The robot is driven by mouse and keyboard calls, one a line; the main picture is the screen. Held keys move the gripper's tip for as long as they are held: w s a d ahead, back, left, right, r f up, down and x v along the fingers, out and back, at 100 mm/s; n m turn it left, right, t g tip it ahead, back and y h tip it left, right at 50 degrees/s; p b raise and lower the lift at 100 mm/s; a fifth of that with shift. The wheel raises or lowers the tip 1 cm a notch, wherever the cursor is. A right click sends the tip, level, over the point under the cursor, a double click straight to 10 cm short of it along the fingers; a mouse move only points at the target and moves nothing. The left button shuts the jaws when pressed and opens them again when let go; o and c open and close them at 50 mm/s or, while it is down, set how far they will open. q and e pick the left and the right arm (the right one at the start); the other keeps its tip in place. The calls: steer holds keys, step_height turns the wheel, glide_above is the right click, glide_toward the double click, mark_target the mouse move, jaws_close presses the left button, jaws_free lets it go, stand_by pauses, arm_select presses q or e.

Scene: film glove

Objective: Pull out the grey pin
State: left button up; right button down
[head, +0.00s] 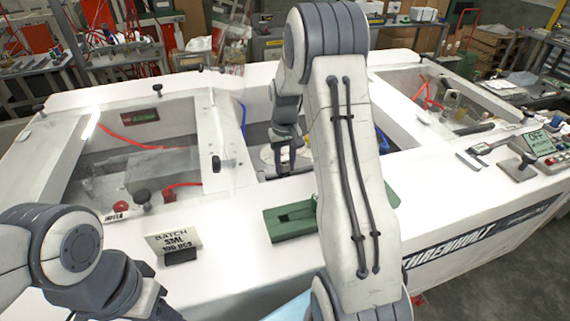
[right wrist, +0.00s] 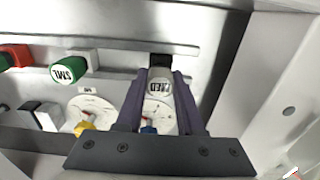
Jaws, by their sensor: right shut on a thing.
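A pale grey pin (right wrist: 160,88) with a face marked MED sits between the fingers of my right gripper (right wrist: 159,76) in the right wrist view. The fingers press on it from both sides, and its black far end meets a metal rail. In the head view my right gripper (head: 284,160) reaches down into the middle bay of the white machine (head: 437,155), and the pin cannot be made out there. My left arm shows at the lower left; its fingers are not in view.
A green pin (right wrist: 68,71) marked SML and a red knob (right wrist: 16,56) are left of the gripper. White discs with yellow and blue parts lie below. A batch sign (head: 172,241) and a green block (head: 290,219) stand on the machine's front top. Clear panels flank the middle bay.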

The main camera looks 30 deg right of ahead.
mark_target(285, 163)
steer(key=shift+r+p, duration=1.55)
steer(key=shift+r, duration=0.4)
steer(key=shift+r+p, duration=1.35)
steer(key=shift+r, duration=0.2)
steer(key=shift+f, duration=0.1)
